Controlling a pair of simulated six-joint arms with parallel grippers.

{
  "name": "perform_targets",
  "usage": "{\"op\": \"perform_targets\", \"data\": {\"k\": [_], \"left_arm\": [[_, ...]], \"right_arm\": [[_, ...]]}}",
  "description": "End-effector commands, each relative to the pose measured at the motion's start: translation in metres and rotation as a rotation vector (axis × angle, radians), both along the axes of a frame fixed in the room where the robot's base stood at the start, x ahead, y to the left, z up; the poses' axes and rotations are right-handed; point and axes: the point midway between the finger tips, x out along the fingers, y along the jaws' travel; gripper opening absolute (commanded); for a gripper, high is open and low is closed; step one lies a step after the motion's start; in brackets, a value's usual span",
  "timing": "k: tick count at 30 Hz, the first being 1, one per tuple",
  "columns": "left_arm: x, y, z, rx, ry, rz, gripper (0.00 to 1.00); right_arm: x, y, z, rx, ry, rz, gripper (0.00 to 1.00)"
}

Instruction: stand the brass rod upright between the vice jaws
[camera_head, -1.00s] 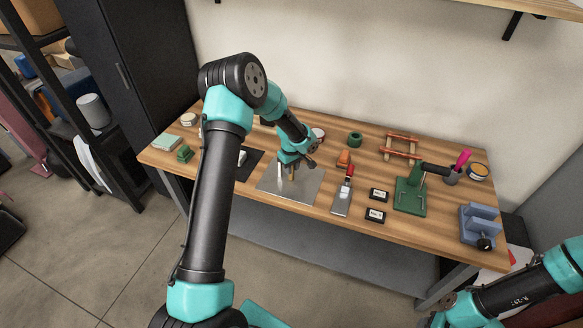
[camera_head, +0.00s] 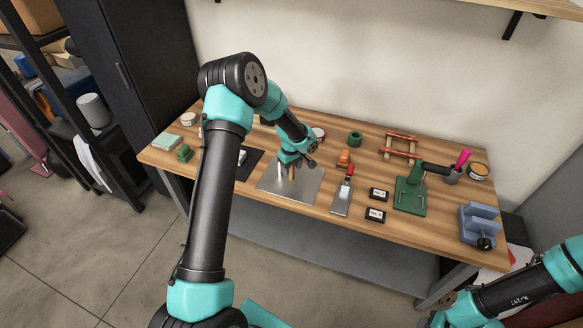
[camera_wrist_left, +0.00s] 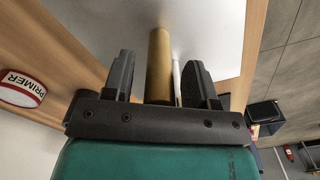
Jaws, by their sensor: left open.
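The brass rod (camera_wrist_left: 159,65) stands out in the left wrist view as a brass cylinder lying between the two fingers of my left gripper (camera_wrist_left: 160,80). There are gaps on both sides, so the fingers are open around it, not closed on it. In the head view the left gripper (camera_head: 287,170) is low over the grey metal plate (camera_head: 303,188), and the rod is small and partly hidden there. The blue-grey vice (camera_head: 480,223) stands at the right end of the bench, with its jaws apart. My right arm is at the lower right; its fingers do not show.
A slim pale rod (camera_wrist_left: 177,80) is beside the brass rod. A wooden rack (camera_head: 400,146) is at the back. A primer tin (camera_wrist_left: 21,89) is nearby.

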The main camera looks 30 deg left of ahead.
Motion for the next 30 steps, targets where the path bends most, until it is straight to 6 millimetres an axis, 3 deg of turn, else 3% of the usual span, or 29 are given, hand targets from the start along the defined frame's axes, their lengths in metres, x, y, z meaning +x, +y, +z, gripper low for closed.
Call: {"op": "perform_targets", "data": {"k": [5, 21, 30], "left_arm": [[0.001, 0.000, 0.017, 0.001, -0.003, -0.001, 0.53], [0.001, 0.000, 0.109, 0.001, -0.003, 0.000, 0.53], [0.000, 0.000, 0.121, 0.000, 0.000, 0.000, 0.53]], "right_arm": [[0.000, 0.000, 0.000, 0.000, 0.000, 0.000, 0.43], [0.000, 0.000, 0.000, 0.000, 0.000, 0.000, 0.43], [0.000, 0.000, 0.000, 0.000, 0.000, 0.000, 0.43]]}}
